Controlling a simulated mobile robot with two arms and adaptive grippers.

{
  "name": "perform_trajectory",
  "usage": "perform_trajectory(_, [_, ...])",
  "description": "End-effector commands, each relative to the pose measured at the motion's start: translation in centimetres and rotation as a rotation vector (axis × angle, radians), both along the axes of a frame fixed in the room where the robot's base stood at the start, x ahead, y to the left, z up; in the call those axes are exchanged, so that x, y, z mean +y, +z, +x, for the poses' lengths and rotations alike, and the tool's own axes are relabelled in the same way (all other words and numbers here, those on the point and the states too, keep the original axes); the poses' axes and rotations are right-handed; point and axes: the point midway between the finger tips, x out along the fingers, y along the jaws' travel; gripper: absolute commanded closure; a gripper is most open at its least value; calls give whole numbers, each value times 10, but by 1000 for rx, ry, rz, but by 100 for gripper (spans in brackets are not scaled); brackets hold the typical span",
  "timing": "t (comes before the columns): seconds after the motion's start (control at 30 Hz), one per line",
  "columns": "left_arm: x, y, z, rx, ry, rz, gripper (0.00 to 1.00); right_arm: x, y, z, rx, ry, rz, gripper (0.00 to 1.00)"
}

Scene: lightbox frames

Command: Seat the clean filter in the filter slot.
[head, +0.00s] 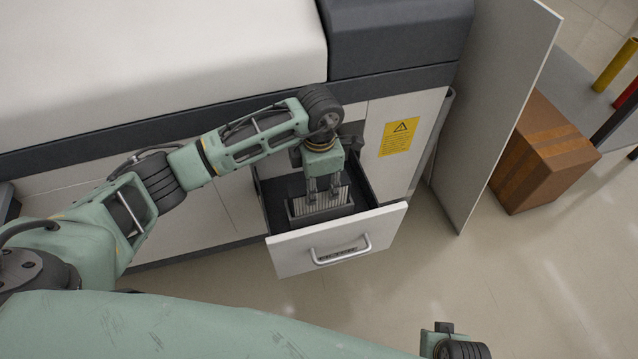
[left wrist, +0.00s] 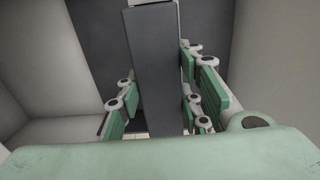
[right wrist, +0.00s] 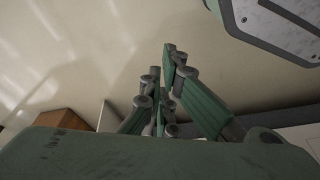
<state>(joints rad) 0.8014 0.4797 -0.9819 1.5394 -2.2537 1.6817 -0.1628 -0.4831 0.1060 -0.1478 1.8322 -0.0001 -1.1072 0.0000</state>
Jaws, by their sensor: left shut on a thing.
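A filter with a pale pleated face and dark frame (head: 335,199) is in or just above the open drawer (head: 300,257) of the white machine. My left gripper (head: 323,187) is shut on it, reaching down from above. In the left wrist view the filter shows as a dark grey slab (left wrist: 155,70) between the green finger pads (left wrist: 160,95). I cannot tell whether it touches the drawer floor; the slot beneath it is hidden. My right gripper (right wrist: 165,75) is shut and empty, with bare floor beyond it.
The drawer front has a metal handle (head: 341,252). A yellow warning label (head: 398,138) is on the machine front. A tall grey panel (head: 490,110) stands to the right, with a brown box (head: 540,155) behind it. The floor (head: 480,270) in front is clear.

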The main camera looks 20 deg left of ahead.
Motion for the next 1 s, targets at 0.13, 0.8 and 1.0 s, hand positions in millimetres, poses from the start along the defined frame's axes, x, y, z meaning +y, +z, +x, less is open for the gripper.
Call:
perform_trajectory(0.13, [0,-2,0,0,0,0,100,1,4,2,-6,0,1,100])
perform_trajectory(0.8, [0,5,1,-1,0,0,47,1,5,2,-9,0,3,100])
perform_trajectory(1.0, [0,45,1,-6,-1,0,47,-1,-18,-5,10,2,-2,100])
